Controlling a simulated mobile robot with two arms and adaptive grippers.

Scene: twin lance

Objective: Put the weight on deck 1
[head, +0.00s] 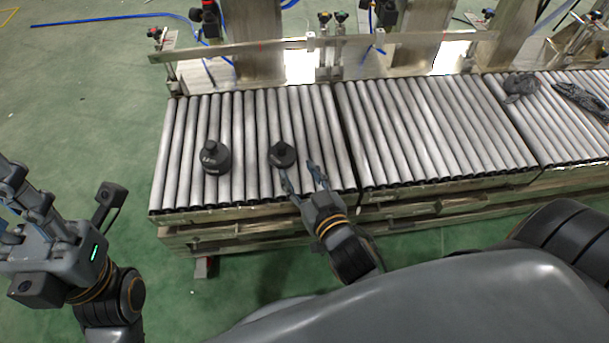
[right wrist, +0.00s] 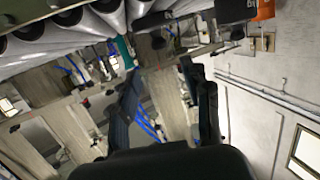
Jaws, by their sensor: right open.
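Two black weights with knobs on top stand upright on the left roller section (head: 244,130). The larger weight (head: 213,159), with pale lettering on its side, is at left. The smaller weight (head: 283,155) is right of it. My right gripper (head: 301,178) is open and empty at the near side of the smaller weight; I cannot tell whether its left finger touches it. Its spread fingers also show in the right wrist view (right wrist: 165,100), with nothing between them. My left gripper (head: 20,195) is at the left edge, away from the rollers, partly cut off. No marking shows which section is deck 1.
A middle roller section (head: 435,130) is bare. The right section (head: 570,110) carries a crumpled dark item (head: 520,86) and a dark glove-like item (head: 583,100). A metal rail (head: 250,50) with posts and clamps runs behind the rollers.

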